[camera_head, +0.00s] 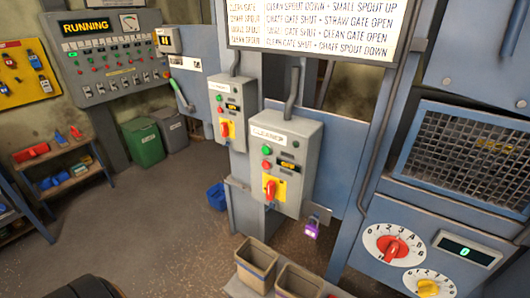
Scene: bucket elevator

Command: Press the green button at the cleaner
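The cleaner control box (302,146) is a grey box labelled CLEANER, on a blue post right of the picture's middle. Its green button (267,150) is on the upper left of its front face, in plain view. A red button (266,163) sits just below it. A small dark display with amber marks (288,166) is to the right. A red rotary handle on a yellow plate (270,190) is lower on the box. Neither of my grippers shows in this view, and nothing touches the green button.
A second similar grey box (240,95) is further back to the left. A purple padlock (312,231) hangs below the cleaner box. Two open brown bins (257,256) stand in front below. A blue panel with a red dial (390,249) is at right. Open floor (150,230) lies left.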

